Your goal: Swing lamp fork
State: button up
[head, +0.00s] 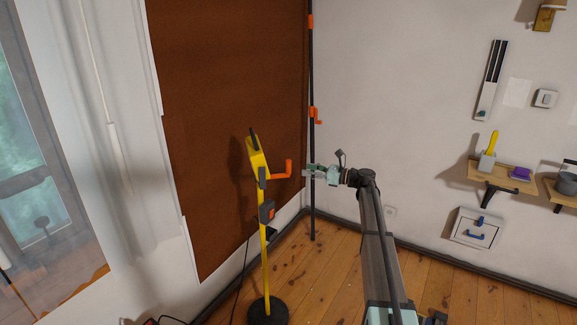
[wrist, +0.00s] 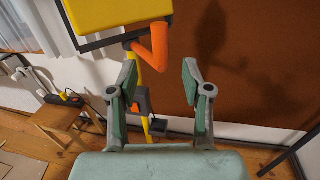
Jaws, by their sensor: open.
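The yellow work lamp (head: 259,160) stands on a yellow pole with a round black base (head: 267,311). An orange fork or handle (head: 283,171) sticks out from its right side. My gripper (head: 312,171) is open, just right of the orange fork in the head view. In the wrist view, the yellow lamp head (wrist: 115,12) is at the top and the orange fork (wrist: 152,45) hangs below it, above and between the two open fingertips (wrist: 159,75). Nothing is between the fingers' pads except the background. I cannot tell whether a finger touches the fork.
A brown sheet (head: 225,120) hangs behind the lamp. A black pole with orange clamps (head: 312,115) stands behind my gripper. Shelves with tools (head: 503,173) and a small white cabinet (head: 475,228) are on the right wall. A wooden stool (wrist: 55,118) shows in the wrist view.

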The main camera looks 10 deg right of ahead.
aim_at(288, 173)
jog(key=p+x, duration=0.1)
jog(key=x, duration=0.8)
grip_shut()
